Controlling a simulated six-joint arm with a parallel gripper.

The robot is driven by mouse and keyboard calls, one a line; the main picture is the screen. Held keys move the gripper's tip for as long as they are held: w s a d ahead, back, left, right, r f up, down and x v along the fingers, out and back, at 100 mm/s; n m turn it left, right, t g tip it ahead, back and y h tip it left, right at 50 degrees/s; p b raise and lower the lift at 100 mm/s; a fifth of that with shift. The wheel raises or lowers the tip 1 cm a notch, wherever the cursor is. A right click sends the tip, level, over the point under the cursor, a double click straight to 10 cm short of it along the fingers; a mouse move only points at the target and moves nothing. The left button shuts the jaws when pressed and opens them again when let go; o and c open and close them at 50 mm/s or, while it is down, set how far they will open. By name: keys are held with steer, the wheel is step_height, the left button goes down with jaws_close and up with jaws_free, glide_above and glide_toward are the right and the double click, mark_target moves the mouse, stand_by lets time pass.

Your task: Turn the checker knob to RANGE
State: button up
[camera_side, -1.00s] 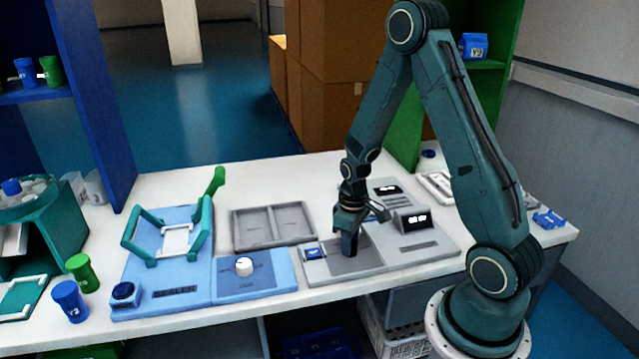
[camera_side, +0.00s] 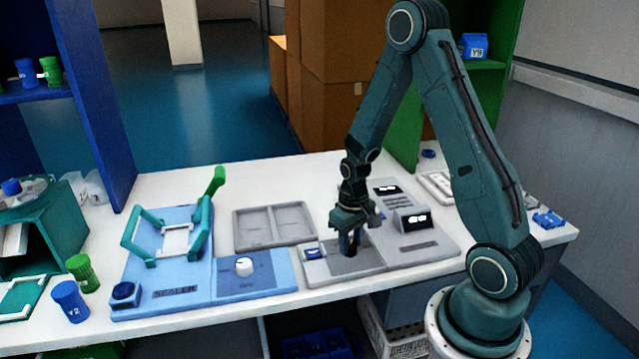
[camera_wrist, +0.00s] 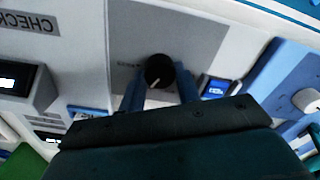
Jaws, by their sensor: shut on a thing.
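The checker (camera_side: 424,262) is a grey unit on the white bench, with a darker grey panel and a small blue screen; it also shows in the wrist view (camera_wrist: 78,28). Its black round knob (camera_wrist: 159,71) has a pale pointer line, which slants toward the lower left in the wrist view. My gripper (camera_side: 350,245) points down over the dark panel. In the wrist view my gripper (camera_wrist: 160,92) has its blue fingers on either side of the knob, shut on it. I cannot read the small label beside the knob.
The blue sealer (camera_side: 172,268) with green handles and a white-knobbed panel (camera_side: 252,274) stands to the left. A grey two-part tray (camera_side: 272,227) lies behind. Green (camera_side: 82,273) and blue (camera_side: 69,301) bottles stand at the front left. A grey block with a display (camera_side: 411,220) rises right of my gripper.

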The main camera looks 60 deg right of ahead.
mark_target(350, 246)
steer(key=o, duration=1)
steer(key=shift+c, duration=0.2)
steer(key=shift+r, duration=0.1)
step_height(350, 246, up, 14)
stand_by(0.4)
steer(key=s+a+r+n+t, duration=0.4)
steer(key=s+a+r+t, duration=0.1)
steer(key=s+a+r, duration=0.8)
steer(key=shift+a+r+t, duration=0.3)
steer(key=shift+a+r, duration=0.15)
steer(key=shift+a, duration=0.35)
